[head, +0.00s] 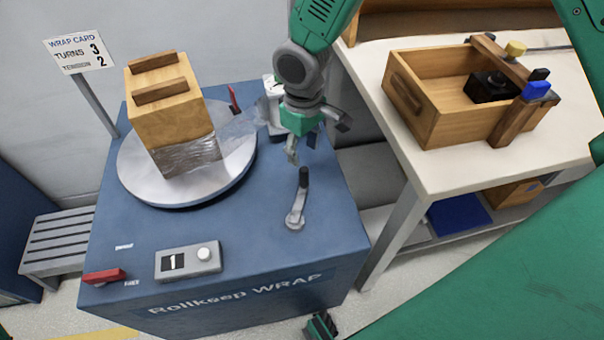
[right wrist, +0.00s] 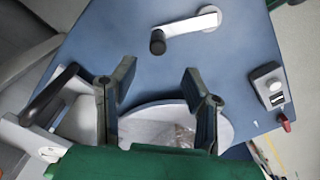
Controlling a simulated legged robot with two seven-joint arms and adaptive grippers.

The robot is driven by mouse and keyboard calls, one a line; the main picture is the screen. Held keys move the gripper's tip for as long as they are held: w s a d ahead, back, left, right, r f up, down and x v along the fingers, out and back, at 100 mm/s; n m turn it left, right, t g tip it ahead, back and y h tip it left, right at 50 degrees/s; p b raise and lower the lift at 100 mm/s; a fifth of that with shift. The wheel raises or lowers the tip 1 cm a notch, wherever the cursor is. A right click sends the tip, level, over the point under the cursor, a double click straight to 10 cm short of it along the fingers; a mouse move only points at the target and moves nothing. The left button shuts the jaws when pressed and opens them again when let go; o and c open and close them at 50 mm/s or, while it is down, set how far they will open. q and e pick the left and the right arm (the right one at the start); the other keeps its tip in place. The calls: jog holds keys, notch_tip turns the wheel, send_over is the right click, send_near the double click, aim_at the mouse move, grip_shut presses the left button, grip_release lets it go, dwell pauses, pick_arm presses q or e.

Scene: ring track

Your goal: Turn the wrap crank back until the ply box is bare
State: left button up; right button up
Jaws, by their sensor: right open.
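The ply box (head: 165,105) stands on the round silver turntable (head: 215,185) in the head view. Clear film (head: 188,157) wraps its lower part and stretches right toward a white post, partly behind my right gripper. The wrap crank (head: 297,208), a silver arm with a black knob, sits on the blue machine top; it shows in the right wrist view (right wrist: 185,27) too. My right gripper (head: 318,138) is open and empty, above and behind the crank, apart from it. In the right wrist view the knob lies beyond its spread fingers (right wrist: 158,85).
A counter box (head: 188,262) reading 1, with a white button, and a red lever (head: 104,276) sit at the machine's front. A card (head: 80,52) reads turns 3, tension 2. The bench at right holds an open wooden box (head: 440,120). The top around the crank is clear.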

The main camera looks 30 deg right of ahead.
aim_at(304, 178)
jog(key=f, duration=0.3)
jog(key=f+b, duration=0.1)
jog(key=f, duration=0.2)
jog(key=f+b, duration=0.1)
jog(key=f, duration=0.3)
jog(key=shift+d, duration=0.3)
jog(key=shift+a+f, duration=0.15)
jog(key=shift+f, duration=0.3)
grip_shut()
